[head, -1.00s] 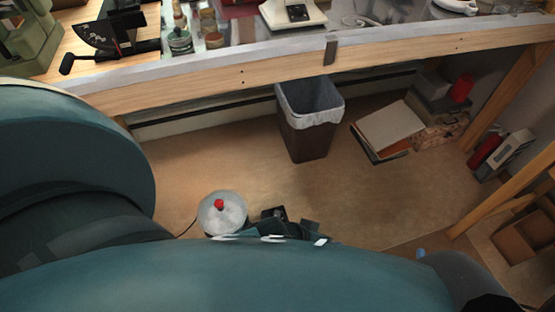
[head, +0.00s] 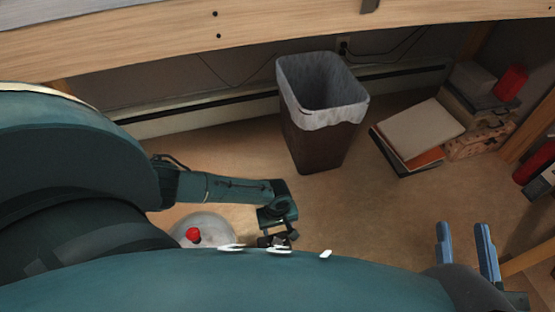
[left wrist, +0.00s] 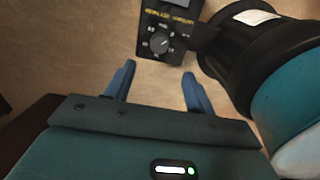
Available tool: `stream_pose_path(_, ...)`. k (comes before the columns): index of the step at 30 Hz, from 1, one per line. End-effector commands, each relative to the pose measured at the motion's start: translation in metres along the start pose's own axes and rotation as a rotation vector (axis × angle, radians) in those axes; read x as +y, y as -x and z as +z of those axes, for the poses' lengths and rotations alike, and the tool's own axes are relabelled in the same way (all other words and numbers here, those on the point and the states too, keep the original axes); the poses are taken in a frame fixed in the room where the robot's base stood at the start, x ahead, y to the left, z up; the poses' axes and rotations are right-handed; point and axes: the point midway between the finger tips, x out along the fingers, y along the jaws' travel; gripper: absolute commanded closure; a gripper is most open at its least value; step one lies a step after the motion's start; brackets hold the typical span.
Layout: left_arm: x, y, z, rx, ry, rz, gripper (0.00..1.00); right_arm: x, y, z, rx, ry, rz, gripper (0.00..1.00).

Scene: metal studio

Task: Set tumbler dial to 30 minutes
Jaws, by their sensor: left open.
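The black control box (left wrist: 170,20) with white lettering shows at the top of the left wrist view. Its round grey dial (left wrist: 159,43) has marks around it; the exact setting is too small to read. My left gripper (left wrist: 160,80) is open and empty, its blue fingers apart below the dial and not touching it. In the head view my left gripper (head: 273,240) points down near the floor, beside the round pale tumbler (head: 218,226) with a red knob; the box is mostly hidden there. My right gripper (head: 464,243) is open and empty at the lower right.
A dark waste bin (head: 317,145) with a white liner stands on the floor ahead. Books (head: 415,130) and boxes (head: 485,135) lie to its right. A wooden bench edge (head: 210,30) crosses above. The floor between the left arm and the bin is clear.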

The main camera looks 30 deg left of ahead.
Motion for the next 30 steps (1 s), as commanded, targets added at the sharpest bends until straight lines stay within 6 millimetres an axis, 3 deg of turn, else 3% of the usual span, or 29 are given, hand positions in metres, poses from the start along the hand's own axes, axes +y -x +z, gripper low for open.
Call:
stream_pose_path(1, 0.000, -0.017, -0.001, 0.001, 0.000, -0.001, 0.46, -0.002, 0.001, 0.006, 0.012, -0.014, -0.005, 0.64)
stream_pose_path(5, 0.001, -0.046, -0.001, 0.002, -0.001, 0.000, 0.46, 0.000, -0.004, 0.001, 0.087, -0.009, -0.020, 0.64)
stream_pose_path(15, 0.001, -0.097, 0.000, 0.001, -0.003, 0.002, 0.46, 0.013, -0.018, -0.052, 0.437, 0.217, -0.045, 0.64)
stream_pose_path(22, 0.001, -0.111, 0.000, 0.001, -0.003, 0.002, 0.46, 0.013, -0.017, -0.071, 0.551, 0.291, -0.054, 0.64)
stream_pose_path(30, 0.001, -0.112, 0.000, 0.001, -0.003, 0.003, 0.46, 0.013, -0.017, -0.075, 0.567, 0.301, -0.055, 0.64)
